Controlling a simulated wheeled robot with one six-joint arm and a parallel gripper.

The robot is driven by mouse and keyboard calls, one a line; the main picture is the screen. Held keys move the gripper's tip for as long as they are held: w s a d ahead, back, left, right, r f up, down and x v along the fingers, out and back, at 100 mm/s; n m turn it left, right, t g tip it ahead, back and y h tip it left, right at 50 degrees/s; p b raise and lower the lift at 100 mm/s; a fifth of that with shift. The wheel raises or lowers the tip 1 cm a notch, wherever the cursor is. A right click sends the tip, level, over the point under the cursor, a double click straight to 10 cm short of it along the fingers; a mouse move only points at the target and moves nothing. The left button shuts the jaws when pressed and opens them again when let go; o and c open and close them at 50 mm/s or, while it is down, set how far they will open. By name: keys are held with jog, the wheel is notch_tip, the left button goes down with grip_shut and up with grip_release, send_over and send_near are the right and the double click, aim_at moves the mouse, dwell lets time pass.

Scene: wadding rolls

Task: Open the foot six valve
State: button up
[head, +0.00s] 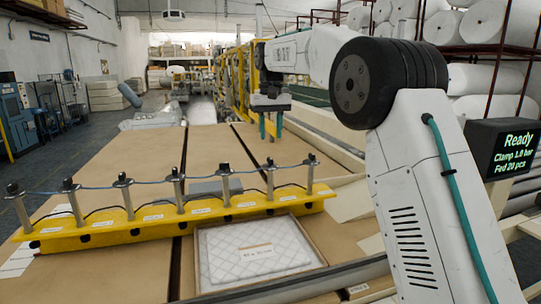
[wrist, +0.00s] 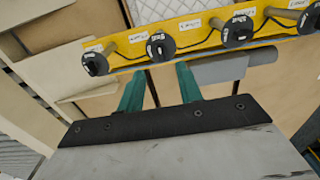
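A yellow bar (head: 160,220) crosses the cardboard-brown table and carries a row of several metal posts with black knobs. White labels sit along the bar, too small to read, so I cannot tell which is foot six. My gripper (head: 271,135) hangs beyond the bar, near its right half, teal fingers down and apart, with nothing between them. In the wrist view, my gripper (wrist: 161,70) has its fingertips just short of the bar (wrist: 200,27). Black knobs show there: a left one (wrist: 95,63), a middle one (wrist: 160,46) and a right one (wrist: 236,30); another is cut at the edge.
A framed quilted panel (head: 255,252) lies in front of the bar. A screen (head: 503,150) at right reads "Ready, Clamp 1.0 bar, Fed 20 pcs". The table beyond the bar is largely clear.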

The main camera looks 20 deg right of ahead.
aim_at(270, 158)
jog(key=shift+w+f, duration=0.25)
jog(key=shift+f, duration=0.05)
notch_tip(270, 158, down, 7)
jog(key=shift+f, duration=0.15)
grip_shut()
